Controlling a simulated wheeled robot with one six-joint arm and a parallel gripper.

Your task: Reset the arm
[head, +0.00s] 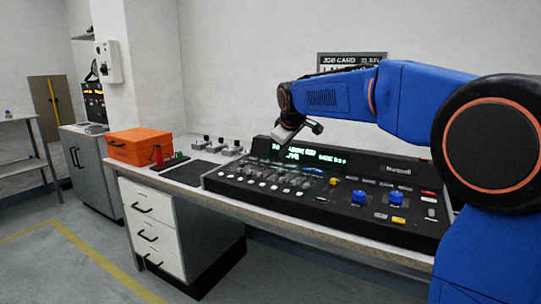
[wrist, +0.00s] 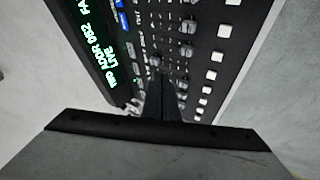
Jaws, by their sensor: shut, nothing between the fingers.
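My blue arm reaches in from the right in the head view, bent, with my gripper (head: 286,146) pointing down above the back part of the black control desk (head: 262,196). In the wrist view my gripper (wrist: 163,88) shows as dark fingers close together, with nothing between them. Beyond the fingers lie the desk's knobs, its white buttons (wrist: 218,56) and its screen with green text (wrist: 97,62). The exact gap between the fingertips and the desk cannot be told.
A job card sign (head: 350,58) hangs behind the arm. Space above the bench's left half is clear.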

